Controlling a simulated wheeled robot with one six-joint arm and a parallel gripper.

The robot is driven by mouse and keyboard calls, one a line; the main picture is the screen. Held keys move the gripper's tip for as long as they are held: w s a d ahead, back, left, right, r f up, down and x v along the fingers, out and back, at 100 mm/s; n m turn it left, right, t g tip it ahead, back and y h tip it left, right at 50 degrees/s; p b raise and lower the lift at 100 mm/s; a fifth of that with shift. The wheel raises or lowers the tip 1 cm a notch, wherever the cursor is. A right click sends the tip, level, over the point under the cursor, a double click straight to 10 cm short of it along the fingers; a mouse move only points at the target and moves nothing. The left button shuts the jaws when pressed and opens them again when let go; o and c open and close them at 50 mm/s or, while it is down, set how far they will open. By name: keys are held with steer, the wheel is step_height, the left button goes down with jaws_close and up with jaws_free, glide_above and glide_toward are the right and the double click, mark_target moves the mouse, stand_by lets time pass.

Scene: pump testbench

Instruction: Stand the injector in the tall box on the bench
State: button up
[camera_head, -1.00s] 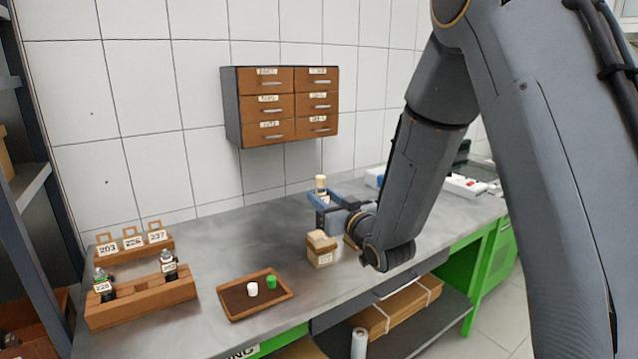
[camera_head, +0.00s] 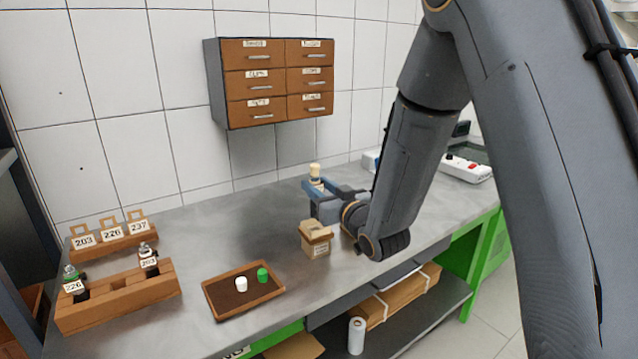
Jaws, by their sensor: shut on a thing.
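The injector (camera_head: 315,171) shows as a pale cream top above my gripper (camera_head: 314,187). My blue-grey fingers are shut around it and hide most of its lower part. It looks roughly upright. The tall box (camera_head: 316,242) is a small cardboard box with open flaps and a white label on its front. It stands on the bench (camera_head: 230,230), in front of and below my gripper in the picture. The held injector appears above and behind the box, apart from it. The inside of the box is mostly hidden.
A wooden rack (camera_head: 120,298) at left holds two labelled injectors, 226 and 203. Behind it is a stand (camera_head: 112,243) with tags 203, 226, 237. A tray (camera_head: 217,308) holds a white and a green cap. A drawer cabinet (camera_head: 268,82) hangs on the wall.

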steer(key=shift+f, duration=0.35)
steer(key=shift+d+f+b, duration=0.2)
steer(key=shift+f+b, duration=0.05)
steer(key=shift+b, duration=0.15)
steer(key=shift+f+b, duration=0.45)
steer(key=shift+f, duration=0.05)
stand_by(0.9)
steer(key=shift+f+b, duration=0.3)
steer(key=shift+f, duration=0.05)
steer(key=shift+f+b, duration=0.5)
steer(key=shift+f, duration=0.2)
steer(key=shift+f, duration=0.3)
steer(key=shift+f+b, duration=0.35)
steer(key=shift+b, duration=0.2)
stand_by(0.4)
steer(key=shift+f, duration=0.3)
steer(key=shift+f+b, duration=0.4)
steer(key=shift+b, duration=0.2)
